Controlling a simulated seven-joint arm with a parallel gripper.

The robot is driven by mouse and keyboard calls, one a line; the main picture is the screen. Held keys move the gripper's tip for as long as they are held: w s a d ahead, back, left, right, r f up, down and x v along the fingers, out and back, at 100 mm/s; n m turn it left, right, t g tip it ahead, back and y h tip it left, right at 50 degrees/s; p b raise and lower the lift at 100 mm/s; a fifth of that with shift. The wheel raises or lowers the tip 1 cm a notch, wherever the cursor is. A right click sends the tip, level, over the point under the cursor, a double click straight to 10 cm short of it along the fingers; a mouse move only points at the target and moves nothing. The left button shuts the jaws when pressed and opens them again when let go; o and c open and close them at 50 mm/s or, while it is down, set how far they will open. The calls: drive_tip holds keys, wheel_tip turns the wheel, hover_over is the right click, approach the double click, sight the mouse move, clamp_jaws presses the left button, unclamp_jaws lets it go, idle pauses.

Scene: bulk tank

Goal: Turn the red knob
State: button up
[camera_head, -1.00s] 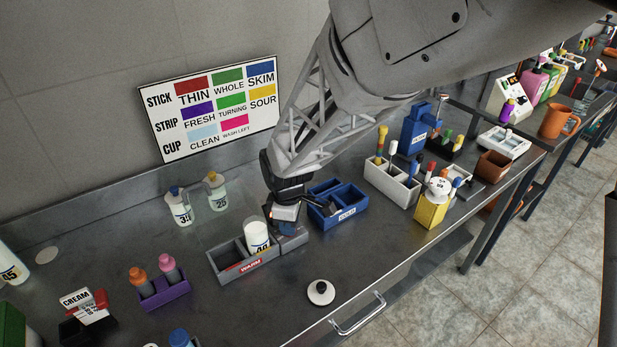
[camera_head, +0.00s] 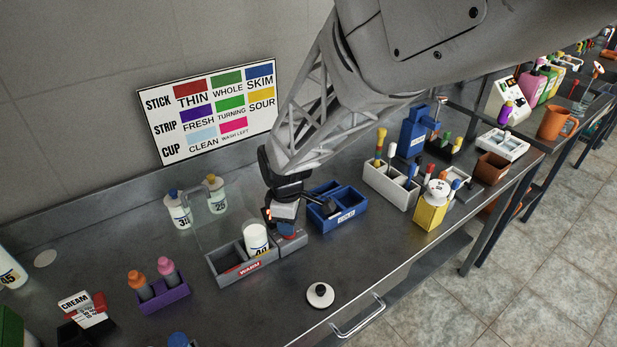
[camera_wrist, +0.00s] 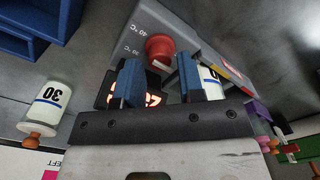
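The red knob (camera_wrist: 160,46) shows in the wrist view on the grey face of the warm bath unit, beside the 30 °C and 40 °C marks. My gripper (camera_wrist: 159,66) is open, with one blue finger on each side of the knob's near edge. I cannot tell if either finger touches it. In the head view my gripper (camera_head: 287,226) points down over the right end of the warm bath (camera_head: 246,270) and hides the knob. A lit red digit display (camera_wrist: 149,99) is partly hidden behind my fingers in the wrist view.
A white bottle (camera_head: 256,238) stands in the warm bath, close to my gripper. The blue cold bath (camera_head: 340,221) is just right. Two bottles stand behind, one being a white one with a blue cap (camera_head: 178,212). A white round lid (camera_head: 320,295) lies in front.

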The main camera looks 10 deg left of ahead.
drive_tip(key=shift+r, duration=3.15)
drive_tip(key=shift+d+r, duration=0.15)
drive_tip(key=shift+d, duration=0.05)
drive_tip(key=s+d+r+m+t, duration=0.1)
drive_tip(key=s+d+r+m, duration=0.3)
drive_tip(key=d, duration=0.5)
drive_tip(key=s+d+r+m, duration=0.3)
drive_tip(key=d+r+m, duration=0.15)
drive_tip(key=d, duration=0.45)
drive_tip(key=s+d+r+m+t, duration=0.1)
drive_tip(key=s+d+r+m, duration=0.25)
drive_tip(key=d, duration=0.45)
drive_tip(key=s+d+m, duration=0.6)
drive_tip(key=s+d, duration=0.1)
drive_tip(key=s, duration=0.2)
drive_tip(key=shift+d+t, duration=0.2)
drive_tip(key=shift+t, duration=0.1)
